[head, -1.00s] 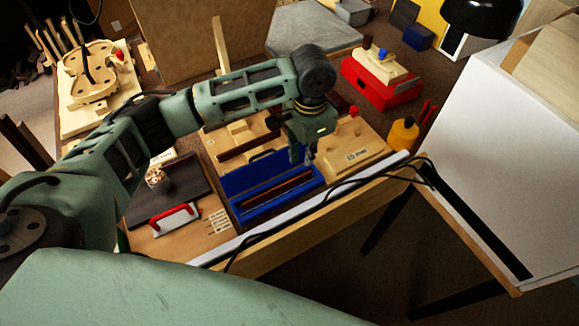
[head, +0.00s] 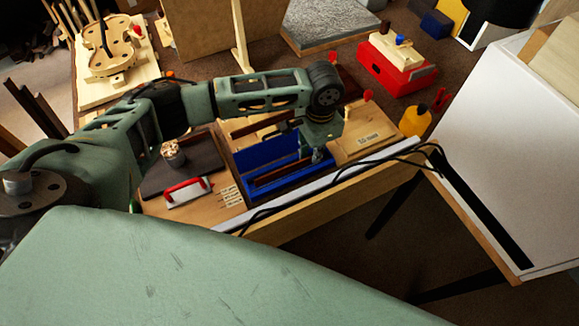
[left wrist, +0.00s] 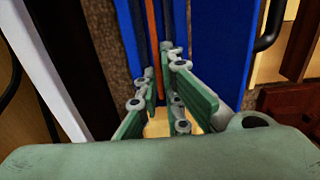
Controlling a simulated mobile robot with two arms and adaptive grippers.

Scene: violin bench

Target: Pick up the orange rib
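The orange rib (left wrist: 152,28) shows in the left wrist view as a thin orange strip lying lengthwise in the blue tray (left wrist: 206,35), between darker strips. In the head view a reddish-brown strip (head: 277,172) lies in the blue tray (head: 250,160); I cannot tell whether it is the orange rib. My left gripper (head: 318,156) points down at the tray's right end. In the left wrist view its fingers (left wrist: 160,75) are slightly apart, near the strip's lower end, with nothing clearly held. Whether the rib lies between the fingertips is unclear. My right gripper is out of view.
A wooden board with a label (head: 366,138) lies right of the tray. Black cables (head: 350,170) run along the front edge. A yellow bottle (head: 415,121) and red box (head: 395,72) stand further right.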

